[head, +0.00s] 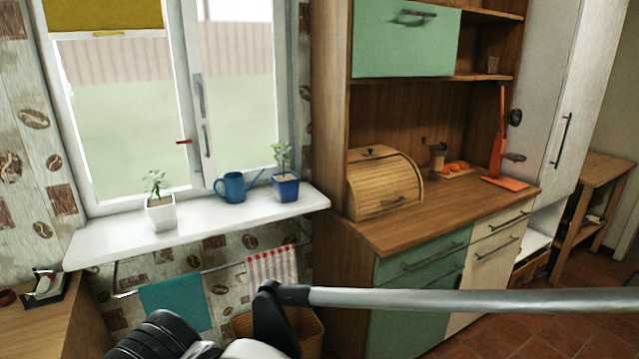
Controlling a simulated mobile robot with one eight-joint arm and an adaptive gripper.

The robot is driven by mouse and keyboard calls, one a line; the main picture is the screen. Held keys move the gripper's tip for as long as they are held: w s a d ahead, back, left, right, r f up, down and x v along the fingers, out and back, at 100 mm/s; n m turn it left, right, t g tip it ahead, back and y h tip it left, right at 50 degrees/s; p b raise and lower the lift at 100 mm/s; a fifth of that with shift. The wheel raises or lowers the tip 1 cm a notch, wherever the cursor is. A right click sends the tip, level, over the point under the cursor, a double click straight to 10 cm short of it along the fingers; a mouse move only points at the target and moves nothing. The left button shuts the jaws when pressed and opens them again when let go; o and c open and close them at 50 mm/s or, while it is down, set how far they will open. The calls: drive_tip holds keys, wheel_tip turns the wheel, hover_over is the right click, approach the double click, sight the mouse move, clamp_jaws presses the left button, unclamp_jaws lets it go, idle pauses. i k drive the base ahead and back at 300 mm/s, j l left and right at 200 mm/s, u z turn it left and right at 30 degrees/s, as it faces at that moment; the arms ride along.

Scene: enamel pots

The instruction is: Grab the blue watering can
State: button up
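The blue watering can (234,187) stands upright on the white window sill (110,240), between two potted plants. Its handle loop is on the left side and its thin spout points up and to the right. It is in plain sight and nothing covers it. Parts of my arm cross the bottom of the head view, below the sill and apart from the can. I cannot make out the fingers of my gripper in this view.
A plant in a white pot (160,213) stands left of the can, and one in a blue pot (286,187) close on its right. The window (170,100) is behind. A wooden cabinet (330,130) rises right of the sill. Towels (272,266) hang below it.

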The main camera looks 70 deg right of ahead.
sight(234, 190)
drive_tip(key=z, duration=1.6)
drive_tip(key=i+l+z, duration=0.15)
drive_tip(key=i+z, duration=0.15)
drive_tip(key=i, duration=1.05)
